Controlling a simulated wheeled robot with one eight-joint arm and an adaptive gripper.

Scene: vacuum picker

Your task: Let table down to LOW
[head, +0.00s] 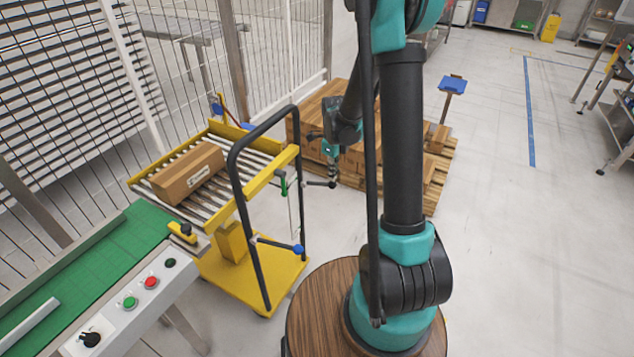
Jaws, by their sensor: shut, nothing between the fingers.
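The lift table is a yellow cart with a roller top (158,187) and a yellow base plate (278,283). Its top stands well above the base on a yellow column (231,240). A black push frame (233,165) rises at its right side. A green-handled lever (283,184) hangs by the top's right edge. A lever with a blue knob (298,249) sticks out lower on the frame. A LOW marking cannot be read.
A cardboard box (188,172) lies on the rollers. A green conveyor (90,256) with a button panel (130,303) stands at the left. Stacked cartons on a pallet (432,204) stand behind my arm. A wire fence closes the back left.

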